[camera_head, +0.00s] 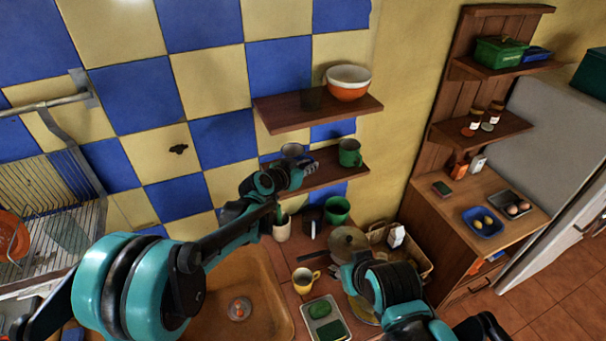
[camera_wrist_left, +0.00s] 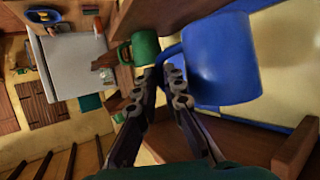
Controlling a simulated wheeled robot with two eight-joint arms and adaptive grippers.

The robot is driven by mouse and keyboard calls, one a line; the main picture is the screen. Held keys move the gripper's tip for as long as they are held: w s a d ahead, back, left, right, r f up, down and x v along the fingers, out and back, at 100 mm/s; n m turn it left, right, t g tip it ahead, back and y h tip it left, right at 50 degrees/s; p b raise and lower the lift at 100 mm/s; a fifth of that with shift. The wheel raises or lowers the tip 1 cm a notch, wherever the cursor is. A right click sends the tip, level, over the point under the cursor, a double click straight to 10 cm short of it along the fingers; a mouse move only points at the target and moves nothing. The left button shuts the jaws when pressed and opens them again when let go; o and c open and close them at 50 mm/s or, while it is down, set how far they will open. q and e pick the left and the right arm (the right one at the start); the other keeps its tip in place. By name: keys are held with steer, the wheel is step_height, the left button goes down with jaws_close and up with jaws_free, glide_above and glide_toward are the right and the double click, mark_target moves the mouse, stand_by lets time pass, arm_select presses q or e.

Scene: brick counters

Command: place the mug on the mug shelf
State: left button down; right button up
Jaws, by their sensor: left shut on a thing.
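My left gripper (camera_head: 304,163) is shut on the handle side of a blue mug (camera_head: 292,150) at the lower wall shelf (camera_head: 328,178). The mug also shows large in the left wrist view (camera_wrist_left: 222,58), beside the gripper's fingers (camera_wrist_left: 170,78). A green mug (camera_head: 350,153) stands on the right part of that shelf and shows beyond the fingertips in the wrist view (camera_wrist_left: 145,46). I cannot tell whether the blue mug touches the shelf; my gripper hides part of the contact area.
An upper shelf (camera_head: 320,112) with an orange-and-white bowl (camera_head: 348,83) hangs above. Below are a sink (camera_head: 245,285), a green pot (camera_head: 337,210), a lidded pan (camera_head: 348,241) and a yellow mug (camera_head: 303,279). A dish rack (camera_head: 55,205) is at left.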

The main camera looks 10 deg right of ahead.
arm_select(q)
steer(key=shift+w+a+f, duration=0.6)
steer(key=shift+w+a, duration=0.15)
steer(key=shift+a, duration=0.05)
steer(key=shift+f, duration=2.15)
steer(key=shift+f, duration=0.1)
steer(key=c, duration=1.6)
jaws_free()
steer(key=shift+c, duration=0.2)
